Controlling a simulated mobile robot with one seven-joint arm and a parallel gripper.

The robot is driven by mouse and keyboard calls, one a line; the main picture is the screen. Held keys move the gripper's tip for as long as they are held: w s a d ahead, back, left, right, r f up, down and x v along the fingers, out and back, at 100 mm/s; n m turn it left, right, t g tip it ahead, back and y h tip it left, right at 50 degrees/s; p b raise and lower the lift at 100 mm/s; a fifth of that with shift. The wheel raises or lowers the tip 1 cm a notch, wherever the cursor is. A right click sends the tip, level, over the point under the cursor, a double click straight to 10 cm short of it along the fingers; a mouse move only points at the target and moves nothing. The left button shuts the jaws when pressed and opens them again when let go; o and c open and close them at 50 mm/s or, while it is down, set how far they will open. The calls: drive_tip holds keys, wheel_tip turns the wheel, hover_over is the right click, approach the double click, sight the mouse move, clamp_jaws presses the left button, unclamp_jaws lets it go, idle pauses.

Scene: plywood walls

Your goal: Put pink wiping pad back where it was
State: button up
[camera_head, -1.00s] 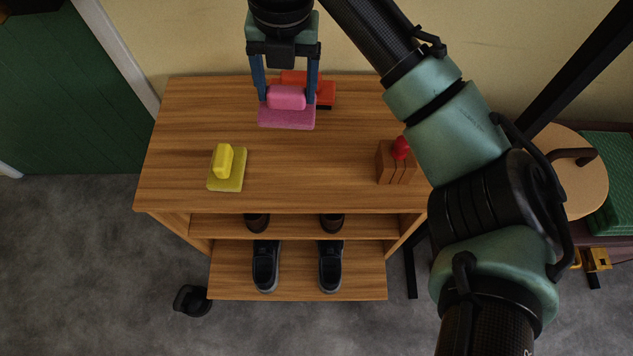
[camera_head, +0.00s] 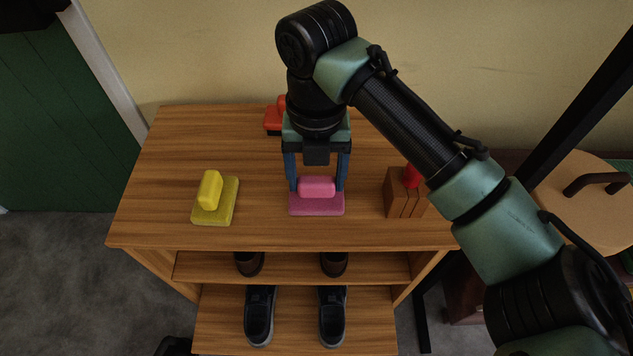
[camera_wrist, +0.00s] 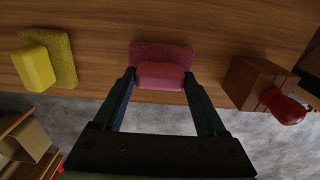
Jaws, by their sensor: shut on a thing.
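The pink wiping pad (camera_head: 317,203) has a pink block handle on a flat, darker pink base. It is near the middle of the wooden cabinet top (camera_head: 165,150), toward the front edge. My gripper (camera_head: 317,187) points down with its two blue fingers on either side of the handle, shut on it. In the wrist view the pad (camera_wrist: 161,74) sits between the fingertips. I cannot tell whether its base touches the wood or hangs just above it.
A yellow pad (camera_head: 215,198) lies to the left. A red pad (camera_head: 272,119) is behind my gripper, partly hidden. A brown wooden block with a red knob (camera_head: 400,193) stands to the right. Shoes (camera_head: 259,315) rest on the shelves below. The top's left rear is clear.

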sight(316, 179)
drive_tip(key=o, duration=1.1)
drive_tip(key=shift+f, duration=0.2)
drive_tip(key=shift+o, duration=0.2)
wheel_tip(316, 179, up, 12)
drive_tip(key=p, duration=0.6)
